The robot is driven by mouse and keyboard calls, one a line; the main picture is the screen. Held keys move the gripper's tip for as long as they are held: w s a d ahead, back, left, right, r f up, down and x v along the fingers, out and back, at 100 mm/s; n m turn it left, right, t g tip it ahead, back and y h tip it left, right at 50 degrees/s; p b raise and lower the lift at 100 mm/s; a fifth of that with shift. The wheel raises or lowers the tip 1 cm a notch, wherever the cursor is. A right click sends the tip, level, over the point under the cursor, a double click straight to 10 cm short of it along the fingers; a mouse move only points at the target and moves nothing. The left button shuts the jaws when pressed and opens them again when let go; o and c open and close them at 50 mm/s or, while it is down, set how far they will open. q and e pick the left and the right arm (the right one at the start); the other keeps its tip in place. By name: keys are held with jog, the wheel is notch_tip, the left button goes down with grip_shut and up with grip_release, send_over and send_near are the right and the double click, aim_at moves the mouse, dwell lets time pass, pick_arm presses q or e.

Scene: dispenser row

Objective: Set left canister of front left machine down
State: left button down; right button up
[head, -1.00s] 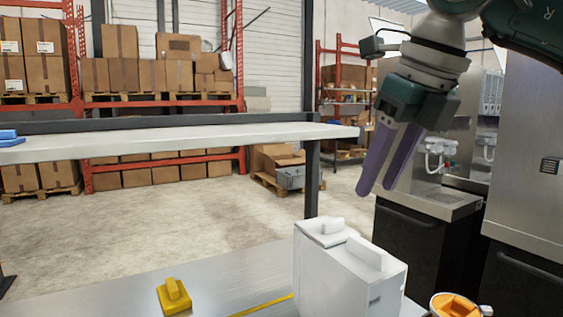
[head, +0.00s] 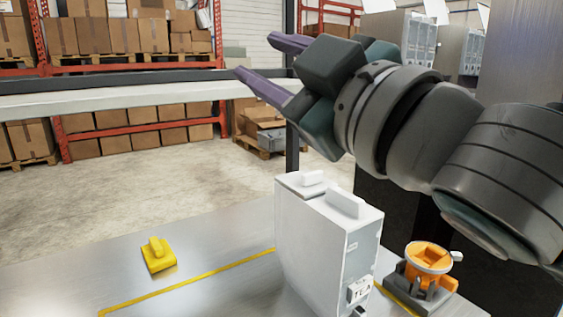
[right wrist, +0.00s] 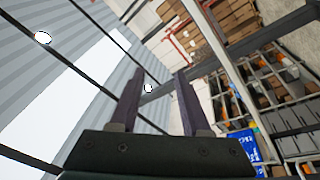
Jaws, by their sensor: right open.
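A white canister (head: 328,240) stands upright on the metal table. It has two raised lid parts on top and a small label that seems to read TEA low on its front. I cannot tell from the frames whether it is the left canister of the front left machine. My right gripper (head: 255,60) is above and behind the canister, pointing left, with its two purple fingers apart and nothing between them. The right wrist view shows the same open, empty fingers (right wrist: 158,100). My left gripper is not in view.
A yellow handled block (head: 158,255) lies on the metal table (head: 80,270), left of the canister. An orange round part on a dark base (head: 430,258) stands to its right. Yellow tape marks the tabletop. A pale shelf (head: 130,97) crosses behind, with boxes beyond.

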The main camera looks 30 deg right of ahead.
jog(key=s+d+f+m+g+h, duration=0.2)
jog(key=s+f+m+g, duration=0.3)
jog(key=f, duration=0.6)
jog(key=s+d+f+m+g+h, duration=0.25)
jog(key=s+f+g, duration=0.5)
jog(key=f, duration=0.45)
jog(key=s+a+f+g+y, duration=0.2)
jog(key=s+f+g, duration=0.2)
jog(key=s, duration=0.7)
jog(key=shift+a+f+m, duration=0.15)
jog(key=shift+f+m, duration=0.3)
jog(key=shift+g, duration=0.25)
jog(key=shift+c, duration=0.2)
